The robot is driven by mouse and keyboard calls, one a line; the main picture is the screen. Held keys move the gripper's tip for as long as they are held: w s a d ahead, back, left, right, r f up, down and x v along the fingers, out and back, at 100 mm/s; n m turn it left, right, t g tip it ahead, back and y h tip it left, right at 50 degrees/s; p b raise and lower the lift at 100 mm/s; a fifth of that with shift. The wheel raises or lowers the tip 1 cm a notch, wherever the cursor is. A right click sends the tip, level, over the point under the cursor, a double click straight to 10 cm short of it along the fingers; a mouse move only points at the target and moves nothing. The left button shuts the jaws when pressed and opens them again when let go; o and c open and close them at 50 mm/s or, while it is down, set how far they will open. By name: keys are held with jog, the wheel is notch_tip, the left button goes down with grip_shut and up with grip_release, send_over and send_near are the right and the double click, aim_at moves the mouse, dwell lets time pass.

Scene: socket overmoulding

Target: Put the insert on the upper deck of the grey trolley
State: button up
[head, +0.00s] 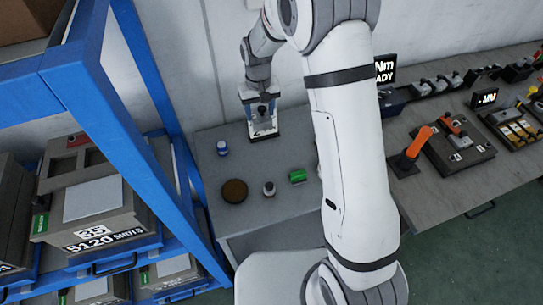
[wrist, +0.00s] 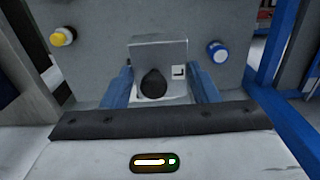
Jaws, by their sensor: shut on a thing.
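My gripper (head: 262,107) is at the far side of a grey bench top, with its two blue fingers pointing down. In the wrist view the fingers (wrist: 160,92) are on either side of a pale metal block with a dark round knob, which I take to be the insert (wrist: 172,50). The gripper is shut on it. In the head view the insert (head: 262,130) shows below the fingers, at or just above the bench top; I cannot tell if it touches. I cannot make out a grey trolley for certain in either view.
On the bench top (head: 210,170) are a blue-and-white jar (head: 222,148), a brown disc (head: 235,190), a small bottle (head: 269,188) and a green item (head: 298,176). A blue rack (head: 115,125) with heavy moulds stands left. A tool bench (head: 430,195) is right.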

jog(key=shift+s+a+f+b, duration=0.3)
jog(key=shift+f+b, duration=0.15)
jog(key=shift+f, duration=0.1)
jog(key=shift+s+f+b, duration=0.1)
jog(key=shift+f+b, duration=0.25)
jog(key=shift+b, duration=0.05)
notch_tip(320, 180, down, 6)
jog(key=f+b, duration=0.1)
jog(key=b, duration=0.5)
jog(key=p, duration=0.1)
send_over(261, 159)
jog(key=shift+a+f, duration=0.1)
jog(key=shift+f, duration=4.7)
jog(key=shift+f, duration=0.1)
jog(key=o, duration=1)
jog(key=shift+f, duration=0.15)
jog(key=shift+c, duration=0.2)
jog(key=o, duration=0.5)
